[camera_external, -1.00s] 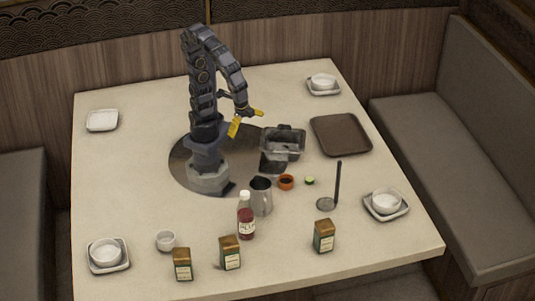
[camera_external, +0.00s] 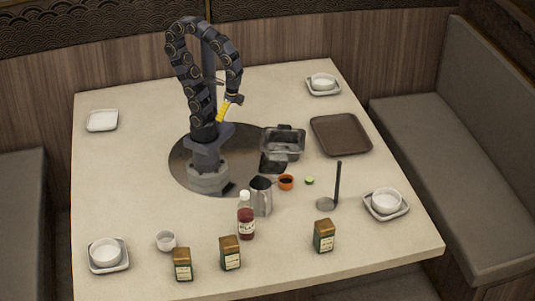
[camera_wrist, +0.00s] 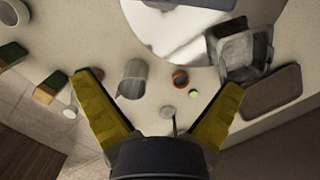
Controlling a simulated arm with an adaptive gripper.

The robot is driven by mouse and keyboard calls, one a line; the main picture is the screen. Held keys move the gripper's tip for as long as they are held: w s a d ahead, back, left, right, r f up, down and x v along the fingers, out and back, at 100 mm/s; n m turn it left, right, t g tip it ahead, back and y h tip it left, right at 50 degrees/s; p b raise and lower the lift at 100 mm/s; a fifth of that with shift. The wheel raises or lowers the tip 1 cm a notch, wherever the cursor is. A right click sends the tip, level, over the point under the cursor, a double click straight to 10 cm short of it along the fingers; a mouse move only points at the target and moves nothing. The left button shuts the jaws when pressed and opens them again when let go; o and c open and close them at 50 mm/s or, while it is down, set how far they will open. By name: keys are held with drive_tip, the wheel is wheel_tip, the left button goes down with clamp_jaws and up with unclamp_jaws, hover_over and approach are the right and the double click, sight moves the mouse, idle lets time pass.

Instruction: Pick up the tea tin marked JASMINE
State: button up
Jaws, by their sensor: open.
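Three tea tins, green with brown-gold tops and pale labels, stand along the near side of the table in the external view: a left one (camera_external: 182,265), a middle one (camera_external: 230,253) and a right one (camera_external: 324,236). Their label text is too small to read, so I cannot tell which is JASMINE. My gripper (camera_external: 227,109) is raised near my base, well apart from the tins, with yellow fingers open and empty. In the wrist view my gripper (camera_wrist: 165,88) is spread wide over the table, and green-and-brown tins (camera_wrist: 49,88) show at the left.
A red sauce bottle (camera_external: 246,223) and a metal pitcher (camera_external: 262,197) stand behind the middle tin. A small white cup (camera_external: 165,241) is near the left tins. A ladle (camera_external: 337,188), an orange bowl (camera_external: 286,182), a metal container (camera_external: 283,143) and a brown tray (camera_external: 341,134) lie to the right.

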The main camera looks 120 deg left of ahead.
sight(230, 248)
drive_tip(key=w+d+f+m, duration=0.3)
drive_tip(key=w+d+m, duration=1.1)
drive_tip(key=w, duration=0.3)
drive_tip(key=w+d+f+m, duration=0.1)
drive_tip(key=d+f+m, duration=0.3)
drive_tip(key=d, duration=0.2)
drive_tip(key=w+d+f+m+t, duration=0.1)
drive_tip(key=w+d+f+m, duration=0.1)
drive_tip(key=d+f+m, duration=0.2)
drive_tip(key=w+d+f+m, duration=0.2)
drive_tip(key=d+f, duration=0.3)
drive_tip(key=d, duration=0.4)
drive_tip(key=shift+w+d+f+m+t, duration=0.25)
drive_tip(key=shift+m+t, duration=0.15)
drive_tip(key=shift+m, duration=0.5)
drive_tip(key=f, duration=0.7)
drive_tip(key=shift+s+d+f, duration=0.25)
drive_tip(key=shift+d+f, duration=0.15)
drive_tip(key=c, duration=1.1)
drive_tip(key=shift+r, duration=0.1)
drive_tip(key=shift+c, duration=0.2)
